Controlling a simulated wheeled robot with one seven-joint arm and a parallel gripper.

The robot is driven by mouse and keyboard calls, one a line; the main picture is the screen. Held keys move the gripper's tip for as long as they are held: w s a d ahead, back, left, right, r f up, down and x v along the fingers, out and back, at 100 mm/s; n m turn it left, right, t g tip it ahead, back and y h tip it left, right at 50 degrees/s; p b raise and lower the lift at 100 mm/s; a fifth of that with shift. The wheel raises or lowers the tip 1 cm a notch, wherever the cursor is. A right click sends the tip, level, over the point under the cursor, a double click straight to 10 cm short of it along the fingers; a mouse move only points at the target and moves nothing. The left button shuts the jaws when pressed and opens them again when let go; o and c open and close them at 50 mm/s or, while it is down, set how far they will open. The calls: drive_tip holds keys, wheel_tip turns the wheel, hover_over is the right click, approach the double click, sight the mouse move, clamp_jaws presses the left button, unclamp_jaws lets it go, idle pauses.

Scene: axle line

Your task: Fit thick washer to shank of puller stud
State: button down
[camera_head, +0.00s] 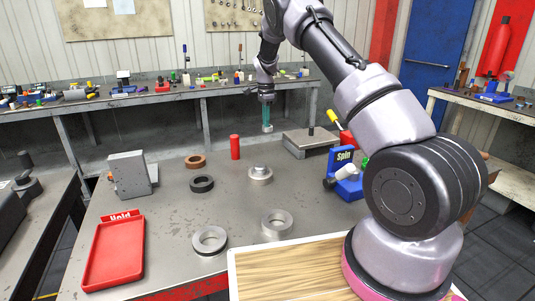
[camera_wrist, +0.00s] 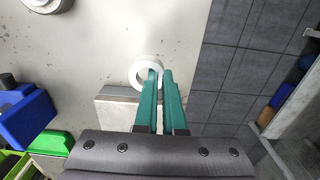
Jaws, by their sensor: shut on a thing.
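My gripper (camera_head: 267,129) hangs with teal fingers pointing down near the far edge of the table. In the wrist view its fingers (camera_wrist: 159,73) are nearly together on the wall of a pale ring, which looks like the thick washer (camera_wrist: 138,73). One fingertip is inside the ring's hole and the other outside. The fingers hide part of the ring. A short metal piece with a wide round base and a narrower raised top, possibly the puller stud (camera_head: 260,174), stands on the table, nearer than my gripper and apart from it.
Two silver rings (camera_head: 210,241) (camera_head: 276,226), a black ring (camera_head: 202,184), a copper ring (camera_head: 196,161) and a red cylinder (camera_head: 235,147) stand on the table (camera_head: 165,225). A red tray (camera_head: 114,254), grey block (camera_head: 129,174), raised plate (camera_head: 310,141) and blue "Spin" stand (camera_head: 346,176) surround them.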

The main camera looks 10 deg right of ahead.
sight(266, 151)
drive_tip(key=shift+f, duration=4.8)
drive_tip(key=shift+f, duration=0.2)
drive_tip(key=c, duration=1)
unclamp_jaws()
